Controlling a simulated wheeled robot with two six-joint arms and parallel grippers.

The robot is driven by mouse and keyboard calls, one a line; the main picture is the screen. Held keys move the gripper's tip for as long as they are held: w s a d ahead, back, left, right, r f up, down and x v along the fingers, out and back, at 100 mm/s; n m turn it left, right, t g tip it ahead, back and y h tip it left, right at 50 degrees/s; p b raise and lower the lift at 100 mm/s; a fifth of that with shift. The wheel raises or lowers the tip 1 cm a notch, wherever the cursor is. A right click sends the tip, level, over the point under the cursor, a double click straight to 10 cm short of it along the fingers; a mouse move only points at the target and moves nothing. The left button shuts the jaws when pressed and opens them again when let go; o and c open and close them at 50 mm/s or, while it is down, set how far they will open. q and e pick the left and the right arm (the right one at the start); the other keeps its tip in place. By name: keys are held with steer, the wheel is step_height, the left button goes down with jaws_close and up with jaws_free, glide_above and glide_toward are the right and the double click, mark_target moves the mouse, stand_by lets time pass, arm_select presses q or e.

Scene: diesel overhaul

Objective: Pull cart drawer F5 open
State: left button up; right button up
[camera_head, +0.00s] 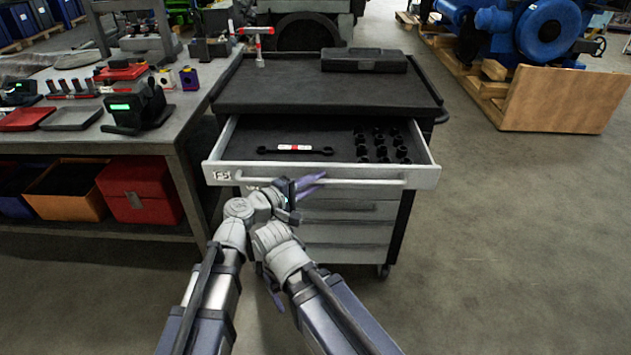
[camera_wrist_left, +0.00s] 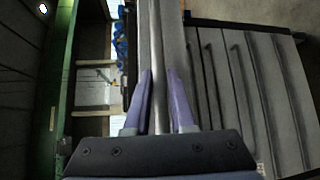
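The tool cart's top drawer (camera_head: 230,155) is pulled well out, and a label that looks like F5 is on the left of its front. A long bar handle (camera_head: 370,183) runs across that front. My left gripper (camera_head: 308,184) is at the handle, left of its middle. In the left wrist view its purple fingers (camera_wrist_left: 160,95) stand close on either side of the bar (camera_wrist_left: 156,40) and look shut on it. My right arm is folded in beside the left one; a purple part of its gripper (camera_head: 271,288) shows below its wrist, mostly hidden.
In the drawer lie a dark wrench (camera_head: 268,151) and several black sockets (camera_head: 382,145). A black case (camera_head: 364,60) and a red-handled tool (camera_head: 258,42) are on the cart top. A workbench (camera_head: 185,105) stands close on the left. The floor (camera_head: 500,230) to the right is clear.

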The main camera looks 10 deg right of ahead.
arm_select(q)
steer(key=o, duration=0.3)
steer(key=shift+o, duration=0.2)
